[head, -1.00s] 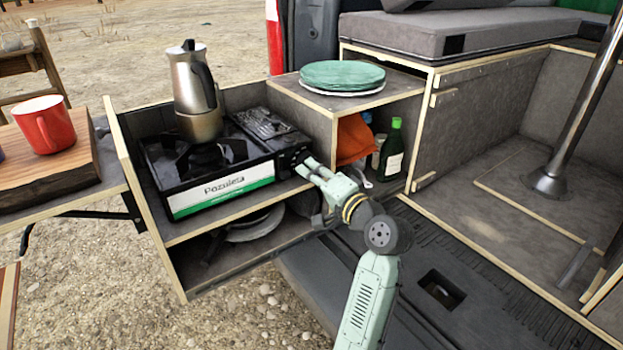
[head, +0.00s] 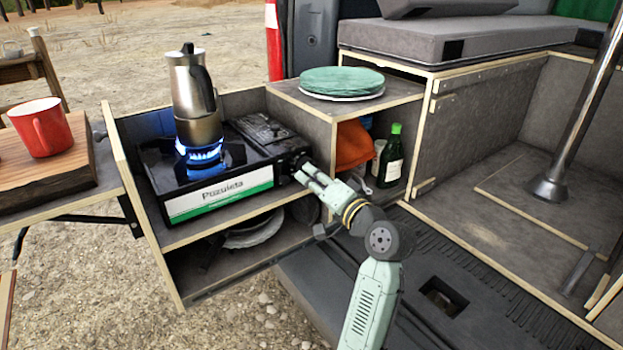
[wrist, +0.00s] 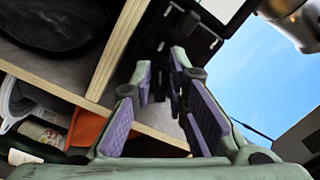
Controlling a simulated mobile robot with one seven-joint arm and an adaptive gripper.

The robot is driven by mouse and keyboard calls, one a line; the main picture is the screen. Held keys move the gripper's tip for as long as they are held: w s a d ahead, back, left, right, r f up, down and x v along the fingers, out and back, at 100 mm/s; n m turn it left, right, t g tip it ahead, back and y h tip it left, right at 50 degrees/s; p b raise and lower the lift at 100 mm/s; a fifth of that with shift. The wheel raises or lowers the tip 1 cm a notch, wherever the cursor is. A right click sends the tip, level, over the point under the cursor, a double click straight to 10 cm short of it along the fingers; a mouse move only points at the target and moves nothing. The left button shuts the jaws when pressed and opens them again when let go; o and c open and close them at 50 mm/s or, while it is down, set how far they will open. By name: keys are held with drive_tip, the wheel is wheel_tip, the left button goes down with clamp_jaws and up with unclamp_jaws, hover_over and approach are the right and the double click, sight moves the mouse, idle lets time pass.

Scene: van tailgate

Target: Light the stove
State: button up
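The camping stove (head: 222,190) sits on the upper shelf of the slide-out unit. A ring of blue flame (head: 203,154) burns at its burner, under a metal moka pot (head: 196,98) standing upright on top. The stove's control knob is at its right end, mostly hidden by my gripper (head: 301,169). In the wrist view my gripper (wrist: 161,80) has its purple-padded fingers close together, with a small dark part, which looks like the knob, between the tips. The stove's dark end panel (wrist: 190,38) is just beyond them.
Green plates (head: 342,80) lie on the raised shelf right of the stove. Under it are an orange cloth (head: 353,146) and a green bottle (head: 391,157). A red mug (head: 41,127) stands on a wooden board at left. The van floor at right is mostly clear.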

drive_tip(key=o, duration=0.3)
drive_tip(key=v, duration=1.2)
drive_tip(key=shift+o, duration=0.5)
idle(2.2)
